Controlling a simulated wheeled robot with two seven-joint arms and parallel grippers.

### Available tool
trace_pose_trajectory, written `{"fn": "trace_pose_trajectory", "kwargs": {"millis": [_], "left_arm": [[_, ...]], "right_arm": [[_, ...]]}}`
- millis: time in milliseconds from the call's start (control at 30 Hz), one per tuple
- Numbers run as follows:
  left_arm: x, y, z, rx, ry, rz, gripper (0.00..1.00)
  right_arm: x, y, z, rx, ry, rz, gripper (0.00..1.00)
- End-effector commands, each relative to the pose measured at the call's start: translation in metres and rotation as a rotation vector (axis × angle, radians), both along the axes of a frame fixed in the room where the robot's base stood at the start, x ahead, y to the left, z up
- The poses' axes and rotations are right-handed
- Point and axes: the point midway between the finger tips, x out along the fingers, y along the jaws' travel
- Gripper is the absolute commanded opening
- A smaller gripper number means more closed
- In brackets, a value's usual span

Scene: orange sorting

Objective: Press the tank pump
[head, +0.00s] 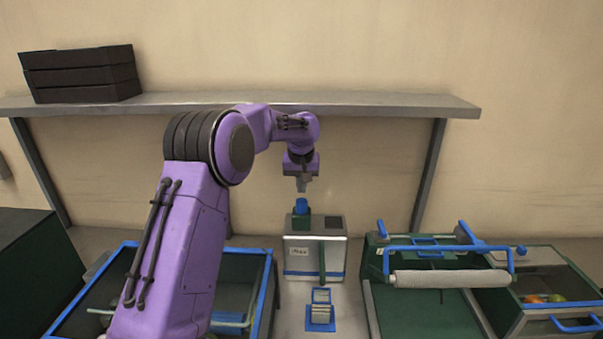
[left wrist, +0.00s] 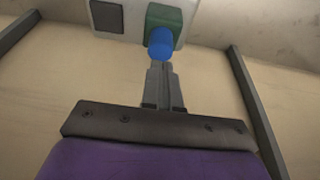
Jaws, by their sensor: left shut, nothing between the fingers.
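The tank (head: 315,259) is a light grey box with blue trim, standing at the back of the counter below the shelf. Its pump is a blue knob (head: 301,205) on a green base (head: 301,222) at the tank's top left. My left gripper (head: 301,188) is shut and empty, pointing down just above the blue knob. In the left wrist view the closed fingertips (left wrist: 158,66) appear right at the blue knob (left wrist: 160,43); I cannot tell whether they touch. My right gripper is in neither view.
A grey shelf (head: 380,101) holding black trays (head: 82,75) runs along the wall behind. A blue-rimmed bin (head: 262,252) stands left of the tank. A small blue stand (head: 320,318) is in front. A roller (head: 450,278) on a green unit and a box with fruit (head: 543,298) are right.

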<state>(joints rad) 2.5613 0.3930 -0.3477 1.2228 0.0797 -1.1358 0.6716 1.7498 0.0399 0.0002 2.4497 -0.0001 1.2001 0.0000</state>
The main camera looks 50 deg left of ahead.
Motion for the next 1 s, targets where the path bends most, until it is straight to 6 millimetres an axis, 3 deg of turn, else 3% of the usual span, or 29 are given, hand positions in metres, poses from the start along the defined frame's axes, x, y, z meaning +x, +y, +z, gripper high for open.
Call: {"fn": "trace_pose_trajectory", "kwargs": {"millis": [200, 333, 1000], "left_arm": [[-0.009, -0.01, 0.044, 0.001, -0.004, -0.001, 0.0], [-0.012, -0.012, 0.058, 0.002, -0.001, -0.002, 0.0], [-0.013, -0.013, 0.064, 0.0, -0.001, 0.0, 0.0]], "right_arm": [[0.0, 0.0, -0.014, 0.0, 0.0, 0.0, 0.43], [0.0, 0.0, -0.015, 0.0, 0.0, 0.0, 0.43], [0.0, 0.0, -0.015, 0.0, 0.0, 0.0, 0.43]]}}
